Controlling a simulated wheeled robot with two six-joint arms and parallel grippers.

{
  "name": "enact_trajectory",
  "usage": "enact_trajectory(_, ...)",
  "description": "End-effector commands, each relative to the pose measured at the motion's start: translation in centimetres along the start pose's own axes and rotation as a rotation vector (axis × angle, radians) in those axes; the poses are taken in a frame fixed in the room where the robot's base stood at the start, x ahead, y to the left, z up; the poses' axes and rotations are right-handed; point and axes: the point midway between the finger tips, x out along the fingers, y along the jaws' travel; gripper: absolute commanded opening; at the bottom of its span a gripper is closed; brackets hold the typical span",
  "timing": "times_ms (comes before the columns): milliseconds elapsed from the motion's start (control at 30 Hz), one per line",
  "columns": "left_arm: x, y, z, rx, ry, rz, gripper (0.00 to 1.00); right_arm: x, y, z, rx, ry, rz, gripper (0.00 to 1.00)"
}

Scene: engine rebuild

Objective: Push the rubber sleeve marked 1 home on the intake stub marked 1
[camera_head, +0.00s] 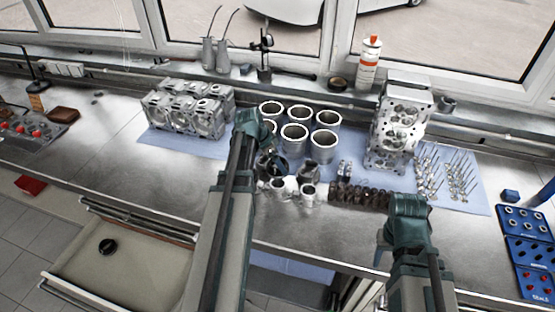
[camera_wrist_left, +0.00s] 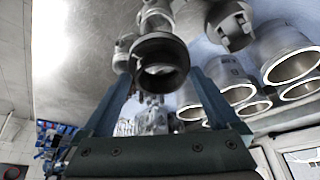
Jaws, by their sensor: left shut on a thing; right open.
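A black rubber sleeve (camera_wrist_left: 160,80) sits between the two fingers of my left gripper (camera_wrist_left: 162,100) in the left wrist view, its open end facing the camera. In the head view the dark sleeve (camera_head: 272,165) shows just below the left gripper (camera_head: 262,148). My left gripper is shut on it. A silver intake pipe (camera_wrist_left: 156,15) with branching stubs lies behind the sleeve, roughly in line with it. I cannot tell how far the sleeve is over a stub, and no number is readable. My right gripper (camera_head: 384,250) is open and empty at the front edge of the bench.
Several cylinder liners (camera_head: 295,135) stand behind the left gripper. Grey housings (camera_head: 185,110) stand at left, a cylinder head (camera_head: 400,125) at right, with valves (camera_head: 460,175) beside it. Dark small parts (camera_head: 365,196) lie in a row.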

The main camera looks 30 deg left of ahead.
Motion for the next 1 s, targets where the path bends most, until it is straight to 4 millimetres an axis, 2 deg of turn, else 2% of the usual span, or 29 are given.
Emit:
enact_trajectory(500, 4.0, 0.0, 1.6, 0.0, 0.0, 0.0, 0.39, 4.3, -0.4, -0.3, -0.008, 0.0, 0.002, 0.5)
enact_trajectory(1000, 4.1, 0.0, 1.7, 0.0, 0.0, 0.0, 0.39, 4.4, -0.4, -0.3, -0.008, 0.0, 0.002, 0.5)
